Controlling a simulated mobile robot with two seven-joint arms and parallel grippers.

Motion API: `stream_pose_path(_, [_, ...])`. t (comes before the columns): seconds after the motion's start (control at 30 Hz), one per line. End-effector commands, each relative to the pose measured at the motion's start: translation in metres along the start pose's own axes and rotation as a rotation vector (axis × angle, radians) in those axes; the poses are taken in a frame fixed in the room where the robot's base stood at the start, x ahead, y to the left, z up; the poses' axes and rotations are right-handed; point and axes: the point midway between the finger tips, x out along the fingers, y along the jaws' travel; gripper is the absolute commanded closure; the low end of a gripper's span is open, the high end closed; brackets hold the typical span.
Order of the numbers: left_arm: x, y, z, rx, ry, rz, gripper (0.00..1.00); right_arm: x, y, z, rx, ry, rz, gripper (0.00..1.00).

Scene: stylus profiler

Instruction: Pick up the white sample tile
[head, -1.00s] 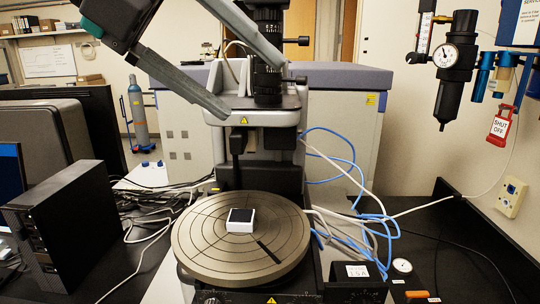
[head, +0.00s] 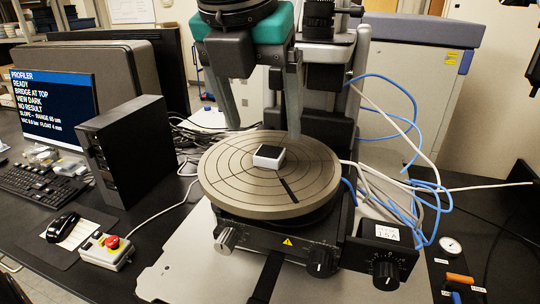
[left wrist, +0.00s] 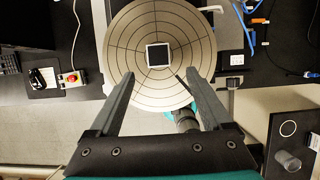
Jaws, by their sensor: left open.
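The white sample tile (head: 268,157) is a small white square block with a dark top. It lies near the middle of the round grey stage (head: 224,186), which is marked with rings and spokes. In the left wrist view the tile (left wrist: 158,55) sits ahead of and between the finger lines. My left gripper (head: 264,132) is open and empty, pointing down above the stage, one finger on each side of the tile in the picture. In the left wrist view both fingers (left wrist: 157,76) are wide apart and clear of the tile. My right gripper is not in view.
The profiler column (head: 328,100) stands behind the stage. A black computer box (head: 130,150), a monitor (head: 55,105) and a red-button box (head: 105,249) are on the left. Blue and white cables (head: 420,190) and a gauge (head: 450,247) are on the right.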

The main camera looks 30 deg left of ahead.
Motion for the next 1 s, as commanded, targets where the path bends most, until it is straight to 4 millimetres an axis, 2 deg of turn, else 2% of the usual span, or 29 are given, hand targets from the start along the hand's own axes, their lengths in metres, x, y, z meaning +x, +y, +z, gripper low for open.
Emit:
stream_pose_path(0.27, [0.018,0.001,0.001,0.0,0.004,-0.001,0.18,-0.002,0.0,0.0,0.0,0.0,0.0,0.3])
stream_pose_path(0.6, [0.057,0.003,0.005,0.0,0.003,-0.002,0.18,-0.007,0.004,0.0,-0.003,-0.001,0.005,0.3])
stream_pose_path(0.9, [0.061,0.002,0.005,-0.001,-0.001,-0.003,0.18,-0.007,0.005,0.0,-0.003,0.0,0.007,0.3])
stream_pose_path(1.0, [0.061,0.002,0.005,-0.001,-0.001,-0.003,0.28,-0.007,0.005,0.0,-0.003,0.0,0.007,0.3])
